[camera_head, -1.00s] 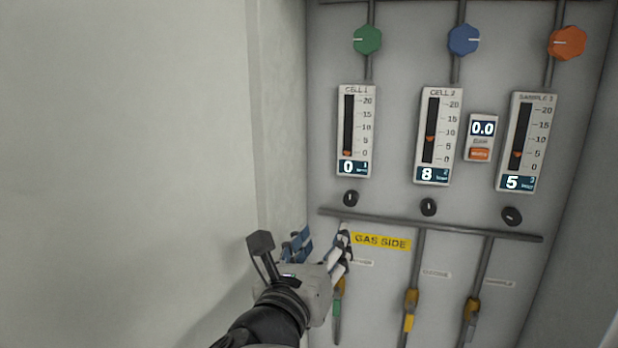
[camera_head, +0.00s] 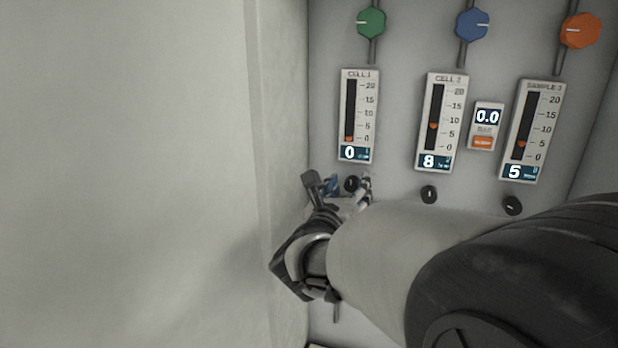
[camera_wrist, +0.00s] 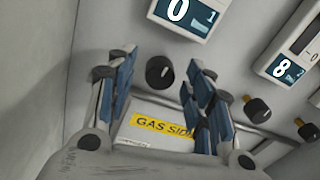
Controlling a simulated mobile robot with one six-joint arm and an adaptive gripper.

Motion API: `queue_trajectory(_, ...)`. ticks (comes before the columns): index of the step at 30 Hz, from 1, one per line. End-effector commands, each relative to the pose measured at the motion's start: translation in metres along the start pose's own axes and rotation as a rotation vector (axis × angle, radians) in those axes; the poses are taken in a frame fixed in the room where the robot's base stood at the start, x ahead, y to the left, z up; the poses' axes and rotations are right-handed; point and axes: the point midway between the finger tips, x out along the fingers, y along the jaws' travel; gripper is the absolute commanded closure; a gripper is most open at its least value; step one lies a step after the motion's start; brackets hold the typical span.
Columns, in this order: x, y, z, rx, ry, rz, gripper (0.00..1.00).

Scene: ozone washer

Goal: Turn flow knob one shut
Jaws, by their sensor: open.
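Flow knob one is the small black knob (camera_head: 351,184) under the CELL 1 gauge (camera_head: 358,115), whose display reads 0 with its orange marker at the bottom of the scale. My gripper (camera_head: 347,187) is open at this knob, with a finger on either side of it in the head view. In the wrist view the knob (camera_wrist: 159,72) shows beyond and between the two blue-padded fingers (camera_wrist: 158,88), apart from both, its pale mark pointing up and right. Nothing is between the fingers' pads that I can see as held.
Black knobs sit under the CELL 2 gauge (camera_head: 441,122) and SAMPLE 3 gauge (camera_head: 532,130). Green (camera_head: 371,22), blue (camera_head: 472,24) and orange (camera_head: 581,30) knobs are above. A wall stands close on the left. My arm hides the lower panel; the wrist view shows the GAS SIDE label (camera_wrist: 160,126).

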Motion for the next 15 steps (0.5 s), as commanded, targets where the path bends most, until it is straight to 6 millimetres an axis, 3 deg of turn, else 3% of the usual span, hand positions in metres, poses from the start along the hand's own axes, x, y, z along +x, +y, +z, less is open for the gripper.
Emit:
queue_trajectory(6, 0.023, 0.0, 0.001, -0.001, 0.0, 0.0, 0.52)
queue_trajectory(15, 0.026, 0.0, 0.0, 0.0, -0.001, 0.0, 0.52)
